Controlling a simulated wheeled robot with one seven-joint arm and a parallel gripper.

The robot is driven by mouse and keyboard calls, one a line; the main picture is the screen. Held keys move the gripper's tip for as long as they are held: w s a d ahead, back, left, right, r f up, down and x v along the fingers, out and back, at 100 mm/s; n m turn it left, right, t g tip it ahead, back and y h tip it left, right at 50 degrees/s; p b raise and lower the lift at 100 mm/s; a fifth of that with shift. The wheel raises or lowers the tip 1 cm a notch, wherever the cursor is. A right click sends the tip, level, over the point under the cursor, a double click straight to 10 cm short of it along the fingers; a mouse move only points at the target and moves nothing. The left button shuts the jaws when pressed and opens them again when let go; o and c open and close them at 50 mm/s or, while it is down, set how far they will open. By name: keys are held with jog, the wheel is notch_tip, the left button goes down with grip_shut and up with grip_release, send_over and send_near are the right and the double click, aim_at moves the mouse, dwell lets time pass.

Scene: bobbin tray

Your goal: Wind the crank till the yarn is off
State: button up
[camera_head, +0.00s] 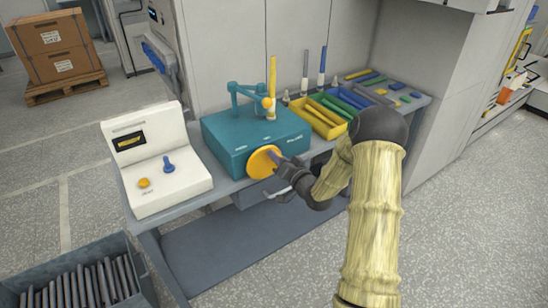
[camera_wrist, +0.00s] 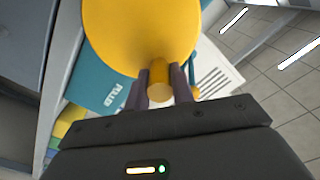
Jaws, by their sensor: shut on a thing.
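A teal winding machine (camera_head: 258,130) stands on the grey bench, with a yellow crank disc (camera_head: 262,163) on its front face. In the wrist view the crank disc (camera_wrist: 140,30) fills the upper middle, and its yellow handle knob (camera_wrist: 158,78) sticks out toward me. My gripper (camera_wrist: 160,88) is shut on the knob, one finger on each side. In the head view my gripper (camera_head: 288,168) is at the disc's right side. A yellow bobbin (camera_head: 272,78) stands upright on top of the machine beside a teal arm. I cannot tell how much yarn is on it.
A yellow tray (camera_head: 320,119) of bobbins and several coloured bobbins lie to the right. A grey crate (camera_head: 78,264) of dark bobbins sits front left.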

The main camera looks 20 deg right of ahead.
jog(key=shift+w+d+f+m+p, duration=0.15)
jog(key=shift+d+f+m+p, duration=0.4)
jog(key=shift+m, duration=1.25)
jog(key=shift+w+d+f+m+p, duration=0.1)
jog(key=shift+d+f+m, duration=0.2)
jog(key=shift+f+m, duration=1)
jog(key=shift+w+d+f+m+p, duration=0.15)
jog(key=shift+d+m+p, duration=0.25)
jog(key=shift+m, duration=1.9)
jog(key=o, duration=1)
jog(key=shift+d+r, duration=0.1)
jog(key=b+v, duration=0.1)
jog(key=v, duration=1.6)
jog(key=shift+s, duration=0.15)
